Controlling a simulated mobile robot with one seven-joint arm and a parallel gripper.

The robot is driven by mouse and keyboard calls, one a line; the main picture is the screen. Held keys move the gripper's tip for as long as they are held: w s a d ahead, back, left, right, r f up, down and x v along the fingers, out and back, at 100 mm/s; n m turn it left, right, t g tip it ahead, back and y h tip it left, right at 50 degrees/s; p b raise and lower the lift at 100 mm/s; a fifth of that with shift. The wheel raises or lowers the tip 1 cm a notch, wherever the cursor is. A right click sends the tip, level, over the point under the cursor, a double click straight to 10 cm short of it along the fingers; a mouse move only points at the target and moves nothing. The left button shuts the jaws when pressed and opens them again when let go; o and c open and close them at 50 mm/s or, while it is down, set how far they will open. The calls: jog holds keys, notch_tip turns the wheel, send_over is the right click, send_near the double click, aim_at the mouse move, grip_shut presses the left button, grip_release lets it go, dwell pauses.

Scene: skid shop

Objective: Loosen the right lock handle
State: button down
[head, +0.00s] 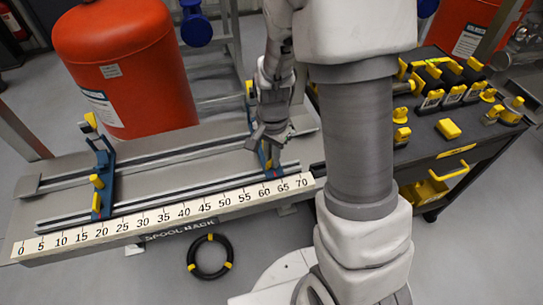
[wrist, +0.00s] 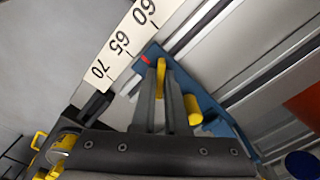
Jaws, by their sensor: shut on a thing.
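The right lock handle is a yellow lever on the right blue bracket of the spool rack; its yellow end (wrist: 161,68) shows between my fingertips in the wrist view. My gripper (wrist: 160,82) is shut on it, and it also shows in the head view (head: 268,145) over the right bracket. The right blue bracket (wrist: 222,122) sits across the rails, its red pointer (wrist: 145,59) by the scale between 60 and 65. A second yellow knob (wrist: 193,109) stands beside my fingers. In the head view my gripper hides much of this bracket.
The left blue bracket (head: 105,165) with yellow handles stands near the 20 mark of the scale (head: 150,220). An orange tank (head: 125,60) is behind the rack. A dark cart (head: 440,150) with yellow-marked parts stands right. A black ring (head: 192,265) lies on the floor.

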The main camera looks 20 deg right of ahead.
jog(key=shift+r+m+p, duration=0.1)
jog(key=shift+m+p, duration=0.25)
jog(key=shift+m, duration=0.25)
jog(key=shift+m+p, duration=0.35)
jog(key=shift+m, duration=0.75)
jog(key=shift+m+p, duration=0.45)
jog(key=shift+m, duration=0.05)
jog(key=shift+m+p, duration=0.55)
jog(key=shift+m, duration=0.65)
jog(key=shift+m+p, duration=0.3)
jog(key=c, duration=0.9)
grip_release()
jog(key=shift+c, duration=0.2)
